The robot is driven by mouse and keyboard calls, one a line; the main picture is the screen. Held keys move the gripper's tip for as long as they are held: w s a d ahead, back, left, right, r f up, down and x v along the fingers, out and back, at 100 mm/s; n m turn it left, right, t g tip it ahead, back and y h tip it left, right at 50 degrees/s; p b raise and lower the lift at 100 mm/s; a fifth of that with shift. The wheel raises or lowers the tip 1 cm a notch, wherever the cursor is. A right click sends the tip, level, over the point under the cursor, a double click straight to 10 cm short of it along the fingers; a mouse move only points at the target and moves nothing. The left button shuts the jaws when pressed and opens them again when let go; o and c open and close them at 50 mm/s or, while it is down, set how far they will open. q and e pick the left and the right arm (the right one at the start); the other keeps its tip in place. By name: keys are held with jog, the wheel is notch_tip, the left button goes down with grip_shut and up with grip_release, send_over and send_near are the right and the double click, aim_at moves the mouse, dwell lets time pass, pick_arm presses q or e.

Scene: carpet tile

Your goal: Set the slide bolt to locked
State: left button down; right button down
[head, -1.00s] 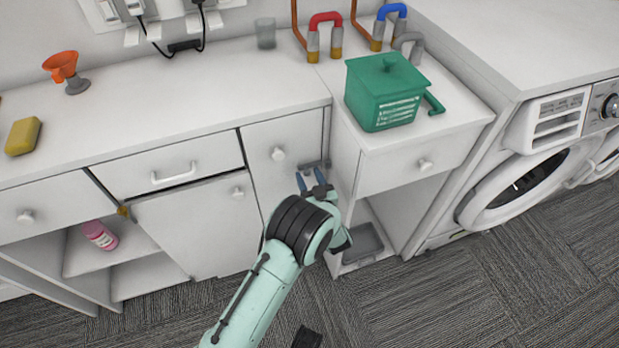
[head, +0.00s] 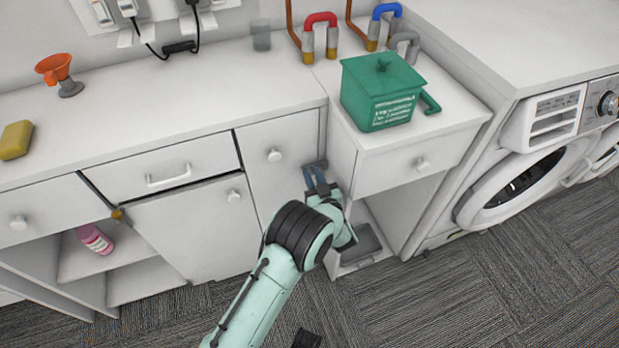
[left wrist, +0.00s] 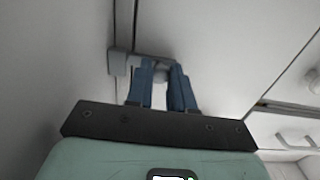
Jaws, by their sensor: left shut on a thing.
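The slide bolt (head: 315,164) is a small grey fitting at the right edge of a narrow white cabinet door (head: 284,150). In the left wrist view the bolt (left wrist: 121,62) shows as a grey block and bar across the door's edge. My left gripper (head: 317,180) has blue fingers and is at the bolt. In the left wrist view the left gripper (left wrist: 163,76) is shut on the bolt's light round knob (left wrist: 161,74), which the fingers largely hide. I cannot tell the bolt's exact position.
A green box (head: 382,92) stands on the counter above and to the right. A white drawer (head: 418,160) with a knob is right of the bolt, over an open shelf space. A front-loading washer (head: 520,185) stands further right. Carpet in front is mostly clear.

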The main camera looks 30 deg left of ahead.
pick_arm(q)
jog(key=c, duration=1)
grip_release()
jog(key=p+v, duration=0.1)
jog(key=v, duration=1.2)
jog(key=shift+s+d+p, duration=0.15)
jog(key=shift+d+p, duration=0.05)
jog(key=shift+p, duration=0.1)
pick_arm(e)
jog(key=s+r, duration=0.1)
jog(key=s+a+r, duration=0.1)
jog(key=shift+s+a+g, duration=0.1)
jog(key=shift+s+g, duration=0.2)
jog(key=shift+g, duration=0.1)
